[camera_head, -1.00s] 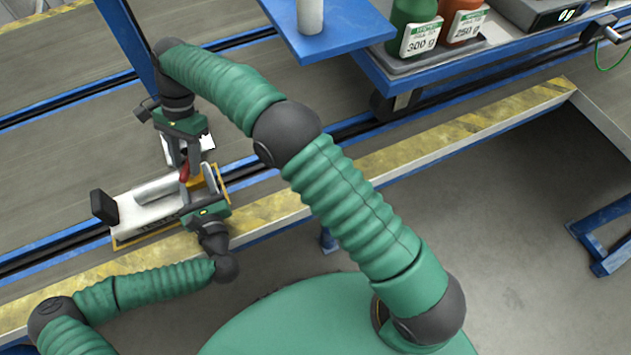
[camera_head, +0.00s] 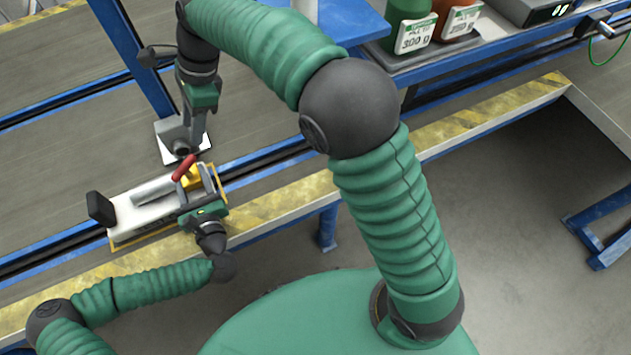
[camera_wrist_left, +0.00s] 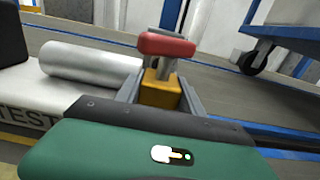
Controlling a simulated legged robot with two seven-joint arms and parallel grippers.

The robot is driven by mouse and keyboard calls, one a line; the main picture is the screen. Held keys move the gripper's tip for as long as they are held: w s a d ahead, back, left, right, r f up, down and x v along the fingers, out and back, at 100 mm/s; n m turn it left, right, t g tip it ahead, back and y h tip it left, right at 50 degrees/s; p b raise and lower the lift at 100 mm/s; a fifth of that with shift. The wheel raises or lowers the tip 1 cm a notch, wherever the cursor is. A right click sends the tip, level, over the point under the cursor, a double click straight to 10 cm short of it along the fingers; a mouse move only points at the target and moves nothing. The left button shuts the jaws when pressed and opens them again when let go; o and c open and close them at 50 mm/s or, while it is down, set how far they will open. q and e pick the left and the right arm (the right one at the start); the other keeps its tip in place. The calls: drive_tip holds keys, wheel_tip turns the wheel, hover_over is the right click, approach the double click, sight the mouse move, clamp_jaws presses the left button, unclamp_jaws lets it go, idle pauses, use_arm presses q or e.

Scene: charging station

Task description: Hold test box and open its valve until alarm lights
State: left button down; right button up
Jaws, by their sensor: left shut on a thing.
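The test box (camera_head: 135,219) is white with a silver cylinder on top and a black block (camera_head: 101,208) at its left end. Its red valve handle (camera_head: 184,167) sits above a yellow valve body (camera_head: 192,178). In the left wrist view the red handle (camera_wrist_left: 166,46) lies crosswise over the yellow body (camera_wrist_left: 160,92). My left gripper (camera_head: 200,196) is shut on the test box at its right end. My right gripper (camera_head: 184,142) is just behind and above the handle, apparently clear of it; its jaw opening is unclear. I cannot make out an alarm light.
The box is at the yellow-striped edge (camera_head: 280,205) of the grey conveyor. A blue post (camera_head: 135,60) stands behind left. A blue cart with bottles (camera_head: 405,30) is at the back right.

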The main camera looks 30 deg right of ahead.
drive_tip(key=s+d+f+n+t+h, duration=0.1)
drive_tip(key=s+d+f+n+h, duration=0.1)
drive_tip(key=s+d+f+n, duration=0.4)
drive_tip(key=s+d+f+n+t+h, duration=0.1)
drive_tip(key=s+d+f+n+h, duration=0.1)
drive_tip(key=s+d+f+n, duration=0.5)
drive_tip(key=s+d+n, duration=0.3)
drive_tip(key=s+d, duration=0.2)
drive_tip(key=d, duration=0.1)
drive_tip(key=shift+f, duration=0.2)
drive_tip(key=shift+d, duration=0.1)
